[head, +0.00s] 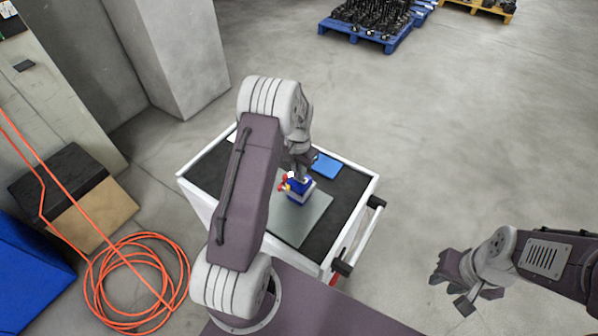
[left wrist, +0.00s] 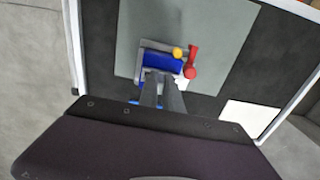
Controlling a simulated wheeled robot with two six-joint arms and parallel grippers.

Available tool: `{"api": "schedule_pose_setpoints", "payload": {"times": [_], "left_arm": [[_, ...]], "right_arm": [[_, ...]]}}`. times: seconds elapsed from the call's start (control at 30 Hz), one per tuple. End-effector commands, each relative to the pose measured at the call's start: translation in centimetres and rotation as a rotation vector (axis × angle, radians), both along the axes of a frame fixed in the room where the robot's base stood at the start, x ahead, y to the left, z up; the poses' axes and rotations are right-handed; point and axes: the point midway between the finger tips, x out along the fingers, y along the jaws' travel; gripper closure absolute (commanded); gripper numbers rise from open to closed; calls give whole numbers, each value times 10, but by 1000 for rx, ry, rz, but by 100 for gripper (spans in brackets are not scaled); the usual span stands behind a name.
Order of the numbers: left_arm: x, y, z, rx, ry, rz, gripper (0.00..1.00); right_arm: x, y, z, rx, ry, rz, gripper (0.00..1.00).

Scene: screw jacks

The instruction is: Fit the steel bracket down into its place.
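A small blue jack (head: 300,196) stands on the grey plate (head: 308,222) on the cart. Red and yellow parts show on its left side. In the left wrist view the blue body (left wrist: 165,62) has a grey, steel-like piece (left wrist: 142,60) along its edge, which may be the bracket. A yellow knob (left wrist: 178,52) and a red handle (left wrist: 191,62) sit beside it. My left gripper (left wrist: 162,80) points down at the jack, its fingers overlapping the blue body. Whether they grip anything is unclear. My right gripper (head: 452,291) is open and empty, off the cart's right side.
The cart has a dark mat and a raised white rim (head: 345,171). A blue flat item (head: 327,166) lies behind the jack. A white card (left wrist: 248,118) lies on the mat. Orange hose (head: 140,280) coils on the floor at left.

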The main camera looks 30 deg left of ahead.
Motion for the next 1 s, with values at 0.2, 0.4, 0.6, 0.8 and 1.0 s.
{"api": "schedule_pose_setpoints", "payload": {"times": [0.2,0.4,0.6,0.8,1.0], "left_arm": [[0,0,0,0,0,0,66],[0,0,1,0,0,0,66],[2,0,33,1,-7,0,66],[1,0,74,1,-4,0,66],[0,0,91,0,0,0,66]], "right_arm": [[0,0,0,0,0,0,72],[0,0,-1,0,0,0,72],[0,0,-13,0,0,0,72],[0,0,-22,0,0,0,72],[0,0,-23,0,0,0,72]]}}
